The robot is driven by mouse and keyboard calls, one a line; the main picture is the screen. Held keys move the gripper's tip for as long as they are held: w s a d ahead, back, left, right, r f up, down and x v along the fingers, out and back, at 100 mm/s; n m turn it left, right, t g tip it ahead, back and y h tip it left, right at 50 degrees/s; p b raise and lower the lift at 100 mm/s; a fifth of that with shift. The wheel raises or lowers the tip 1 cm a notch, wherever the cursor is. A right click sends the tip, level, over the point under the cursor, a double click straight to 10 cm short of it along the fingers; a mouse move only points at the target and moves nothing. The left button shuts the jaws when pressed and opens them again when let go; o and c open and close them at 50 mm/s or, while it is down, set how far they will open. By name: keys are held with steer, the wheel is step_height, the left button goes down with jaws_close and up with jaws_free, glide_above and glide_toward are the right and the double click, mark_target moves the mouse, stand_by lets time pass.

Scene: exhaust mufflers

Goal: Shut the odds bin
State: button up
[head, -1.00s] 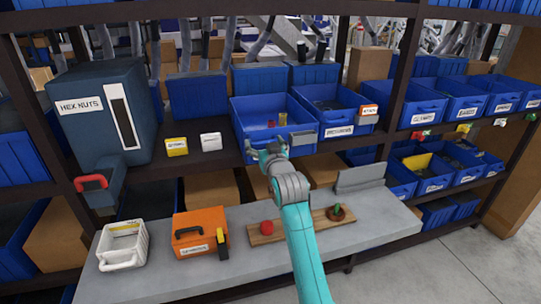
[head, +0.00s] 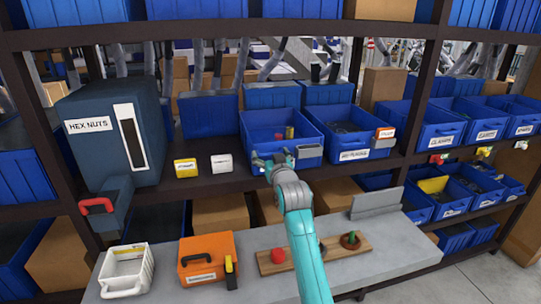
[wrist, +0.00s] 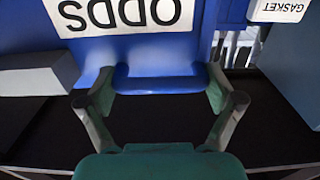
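The odds bin (head: 310,112) is a blue open-topped bin on the middle shelf, jutting out past the bins behind it. A red item and a yellow item lie inside. In the wrist view its ODDS label (wrist: 120,12) shows upside down on the blue front, with a blue handle lip (wrist: 160,80) beneath it. My gripper (head: 273,160) is at the front of the bin, left of its middle. In the wrist view my gripper (wrist: 161,88) has its fingers spread, one at each end of the handle lip. Whether they touch it is unclear.
A grey block (head: 309,151) is at the bin's front right. A neighbouring blue bin (head: 352,155) stands to the right. Yellow (head: 185,168) and white (head: 221,163) boxes and the hex nuts dispenser (head: 90,150) are to the left. A grey bench (head: 165,270) holds an orange case (head: 207,252).

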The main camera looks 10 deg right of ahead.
steer(key=shift+o, duration=0.2)
steer(key=s, duration=1.2)
steer(key=s+f+g, duration=0.2)
steer(key=s+f, duration=2.4)
steer(key=s, duration=0.2)
steer(key=s+r+g, duration=0.1)
steer(key=s+r, duration=0.2)
steer(key=s, duration=2.8)
steer(key=shift+s, duration=0.15)
